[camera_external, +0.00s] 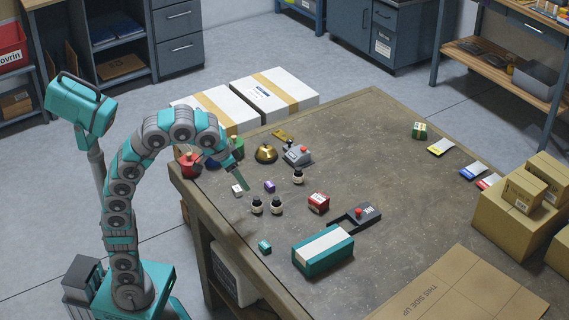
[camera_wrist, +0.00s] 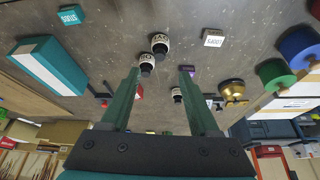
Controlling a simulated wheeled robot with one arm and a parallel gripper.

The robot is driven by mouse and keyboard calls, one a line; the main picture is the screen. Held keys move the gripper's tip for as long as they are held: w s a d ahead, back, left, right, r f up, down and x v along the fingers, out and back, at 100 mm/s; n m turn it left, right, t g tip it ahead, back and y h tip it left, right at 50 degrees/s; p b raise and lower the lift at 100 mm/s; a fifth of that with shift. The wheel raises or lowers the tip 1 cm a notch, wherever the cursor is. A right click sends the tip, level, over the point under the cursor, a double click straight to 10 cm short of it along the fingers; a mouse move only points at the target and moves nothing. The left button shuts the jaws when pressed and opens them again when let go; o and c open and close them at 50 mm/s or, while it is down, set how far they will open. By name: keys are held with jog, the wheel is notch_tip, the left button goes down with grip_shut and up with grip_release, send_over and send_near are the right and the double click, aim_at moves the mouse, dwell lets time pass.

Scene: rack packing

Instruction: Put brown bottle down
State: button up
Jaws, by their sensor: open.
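Three small dark bottles with white labels stand upright on the workbench: a near left one (camera_external: 257,207), one close beside it (camera_external: 276,207), and one farther back (camera_external: 298,178). I cannot tell which is the brown bottle. In the wrist view, two bottles stand close together (camera_wrist: 160,46) (camera_wrist: 146,66), and the third (camera_wrist: 177,95) shows between the fingers, farther off. My gripper (camera_external: 244,181) is above the table, left of the bottles. In the wrist view my gripper (camera_wrist: 161,71) has its two green fingers wide apart, with nothing held between them.
A white block (camera_external: 237,190), purple block (camera_external: 269,186), gold bell (camera_external: 266,153) and red box (camera_external: 319,203) lie around the bottles. A teal block (camera_external: 264,247) and long teal box (camera_external: 323,250) are nearer the front.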

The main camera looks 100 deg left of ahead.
aim_at(257, 198)
dwell(0.3)
jog(key=f+m+t+h, duration=0.1)
jog(key=m+t, duration=0.1)
jog(key=s+d+f+m+t+h, duration=0.1)
jog(key=f+m+h, duration=0.1)
jog(key=f+m+t+h+b, duration=0.1)
jog(key=f+m+t, duration=0.1)
jog(key=shift+s+d+f+t+h, duration=0.2)
jog(key=shift+s+d+t+h, duration=0.1)
jog(key=shift+d+h, duration=0.1)
jog(key=shift+s+d+f+m+t+b, duration=0.15)
jog(key=shift+f+m+t+b, duration=0.3)
jog(key=shift+t, duration=0.55)
jog(key=shift+s+d+f+t, duration=0.1)
jog(key=shift+f+t, duration=0.1)
jog(key=shift+t, duration=0.2)
jog(key=a, duration=0.1)
jog(key=s+a+f+t+y+b, duration=0.1)
jog(key=a, duration=0.1)
jog(key=a+y+b, duration=0.1)
jog(key=shift+s+a+f+m+t, duration=0.15)
jog(key=shift+a+f+m+t, duration=0.15)
jog(key=shift+t, duration=0.1)
jog(key=shift+a+r+x, duration=0.15)
jog(key=shift+a+x, duration=0.05)
jog(key=shift+x, duration=1.7)
jog(key=shift+a+r+x, duration=0.1)
jog(key=shift+a+x, duration=0.05)
jog(key=shift+x, duration=1.8)
